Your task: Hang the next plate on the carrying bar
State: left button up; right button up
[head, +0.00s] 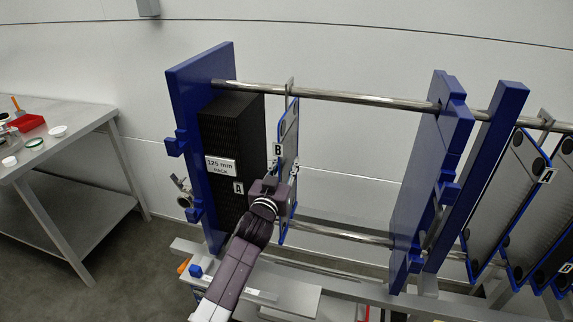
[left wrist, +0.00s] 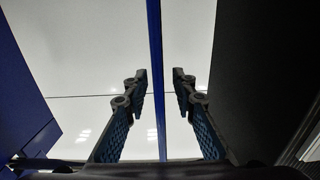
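A thin blue-edged plate labelled B (head: 288,130) hangs upright from the steel carrying bar (head: 350,97) by a hook at its top, close to the black pack. My left gripper (head: 281,168) is at the near edge of this plate, around mid-height. In the left wrist view, the gripper (left wrist: 160,80) is open, with one finger on each side of the plate's blue edge (left wrist: 154,45) and gaps on both sides. My right gripper is in neither view. More plates, one labelled A (head: 526,165), hang at the right beyond the blue post.
The black 125 mm pack (head: 226,120) stands against the blue end plate (head: 176,82) at left. A blue movable plate (head: 425,180) stands right of a wide free stretch of bar. A lower rail (head: 340,232) crosses below. A side table (head: 75,122) with small items is far left.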

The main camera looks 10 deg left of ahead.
pick_arm(q)
jog(key=shift+f, duration=0.2)
jog(key=s, duration=1.2)
jog(key=s+a+f+g+y, duration=0.1)
jog(key=s+a+f+g, duration=0.1)
jog(key=s+f+g, duration=0.4)
jog(key=s+a+f+g, duration=0.1)
jog(key=s+a+f, duration=0.2)
jog(key=s+f, duration=0.65)
jog(key=s+f+m+g, duration=0.1)
jog(key=s+f+g, duration=0.25)
jog(key=s, duration=0.65)
jog(key=s+f+g, duration=0.2)
jog(key=s+g, duration=0.2)
jog(key=s, duration=0.7)
jog(key=s+f+g, duration=0.1)
jog(key=s+f, duration=0.2)
jog(key=f, duration=2.6)
jog(key=s+a+f+g+b, duration=0.1)
jog(key=s+a+f, duration=0.2)
jog(key=s+f, duration=1.1)
jog(key=s, duration=0.2)
jog(key=shift+s+a+f+m, duration=0.2)
jog(key=shift+s+f+m, duration=0.1)
jog(key=shift+f, duration=0.05)
jog(key=shift+g, duration=0.25)
